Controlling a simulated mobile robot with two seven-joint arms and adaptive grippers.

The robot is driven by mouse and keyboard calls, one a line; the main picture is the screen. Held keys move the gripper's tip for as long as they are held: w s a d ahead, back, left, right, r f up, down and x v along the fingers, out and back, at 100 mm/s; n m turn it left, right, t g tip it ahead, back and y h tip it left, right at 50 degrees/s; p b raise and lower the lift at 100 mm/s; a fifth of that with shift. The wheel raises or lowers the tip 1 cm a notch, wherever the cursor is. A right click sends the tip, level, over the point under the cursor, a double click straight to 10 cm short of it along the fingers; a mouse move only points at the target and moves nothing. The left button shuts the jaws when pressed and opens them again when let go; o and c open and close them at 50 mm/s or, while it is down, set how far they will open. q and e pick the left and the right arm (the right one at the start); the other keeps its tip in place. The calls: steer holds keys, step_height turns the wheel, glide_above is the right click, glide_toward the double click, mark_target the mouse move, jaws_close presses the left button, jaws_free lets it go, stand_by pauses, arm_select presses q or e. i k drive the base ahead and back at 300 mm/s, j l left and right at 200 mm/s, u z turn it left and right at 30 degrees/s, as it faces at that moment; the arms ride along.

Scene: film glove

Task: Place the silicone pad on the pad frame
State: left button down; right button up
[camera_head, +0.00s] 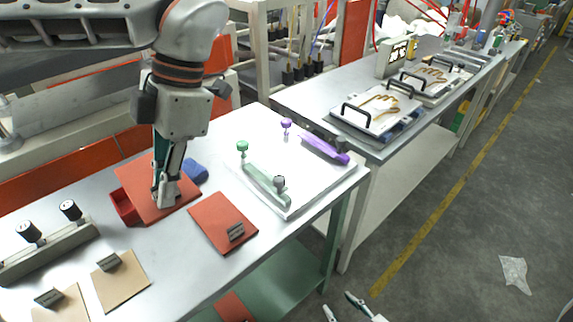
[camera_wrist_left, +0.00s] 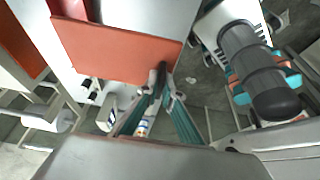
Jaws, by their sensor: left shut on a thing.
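An orange-red flat pad, which I take as the silicone pad (camera_head: 140,178), hangs over the left part of the table, partly over a red box. My left gripper (camera_head: 165,198) is shut on its near edge. The left wrist view shows the pad (camera_wrist_left: 110,50) with the fingertips (camera_wrist_left: 165,80) at its edge. A white plate (camera_head: 305,185) with a green bar (camera_head: 265,183), a purple bar (camera_head: 323,148) and knobs lies to the right; it may be the pad frame, but I cannot tell. My right gripper (camera_head: 341,306) shows at the bottom edge, fingertips apart and empty.
Another orange-red pad (camera_head: 212,215) with a grey block (camera_head: 235,232) lies between gripper and plate. A blue object (camera_head: 195,173), the red box (camera_head: 124,207), tan pads (camera_head: 128,288) and a bar with black knobs (camera_head: 50,250) are nearby. A second bench (camera_head: 300,98) stands behind.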

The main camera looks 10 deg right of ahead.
mark_target(298, 168)
steer(key=i+l+u, duration=0.1)
steer(key=l, duration=0.35)
steer(key=i+l+u, duration=0.1)
steer(key=l, duration=0.3)
steer(key=i+l+u, duration=0.15)
steer(key=l, duration=0.35)
steer(key=i+l+u, duration=0.1)
steer(key=l, duration=0.35)
steer(key=i+l+u, duration=0.1)
steer(key=l, duration=0.35)
